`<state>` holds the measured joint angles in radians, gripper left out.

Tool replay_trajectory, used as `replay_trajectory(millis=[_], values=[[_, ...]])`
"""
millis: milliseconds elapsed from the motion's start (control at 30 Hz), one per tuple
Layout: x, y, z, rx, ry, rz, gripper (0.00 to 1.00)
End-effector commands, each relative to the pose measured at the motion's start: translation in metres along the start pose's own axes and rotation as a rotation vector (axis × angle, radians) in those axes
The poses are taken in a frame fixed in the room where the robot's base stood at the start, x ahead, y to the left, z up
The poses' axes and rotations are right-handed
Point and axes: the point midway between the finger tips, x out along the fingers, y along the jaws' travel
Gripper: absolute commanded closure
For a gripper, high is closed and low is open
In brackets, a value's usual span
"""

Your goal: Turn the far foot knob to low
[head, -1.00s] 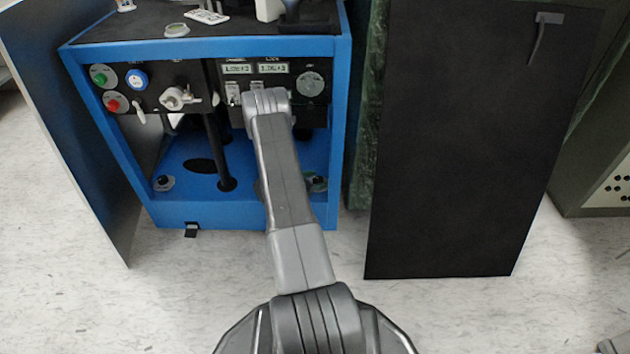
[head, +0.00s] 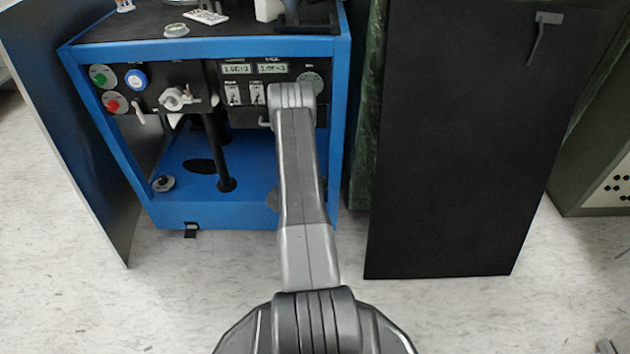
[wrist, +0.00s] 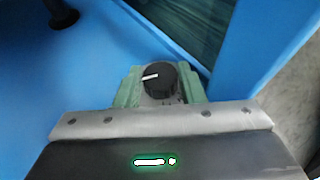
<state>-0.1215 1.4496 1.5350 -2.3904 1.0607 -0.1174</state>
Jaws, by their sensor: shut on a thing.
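A round black knob (wrist: 165,74) with a white pointer line sits on the blue base floor of the cabinet in the wrist view. The white line points left and slightly down. My gripper (wrist: 160,88) has its pale green fingers on either side of the knob and is shut on it. In the head view my arm hides the gripper and this knob. Another foot knob (head: 163,183) shows at the left front of the blue base. I cannot tell from the pictures what setting the held knob is at.
The blue cabinet frame (head: 341,125) has an upright right of the held knob. A black post (head: 226,184) rises from the base, left of my arm. A control panel (head: 235,95) is above. A dark board (head: 450,150) stands to the right, an open side panel (head: 95,170) to the left.

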Motion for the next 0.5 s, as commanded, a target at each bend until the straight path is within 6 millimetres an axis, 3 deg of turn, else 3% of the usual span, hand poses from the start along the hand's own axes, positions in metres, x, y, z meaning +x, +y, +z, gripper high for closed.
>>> replay_trajectory(millis=[500], values=[[0.0,-0.0012,0.0013,-0.037,-0.002,0.097,0.87]])
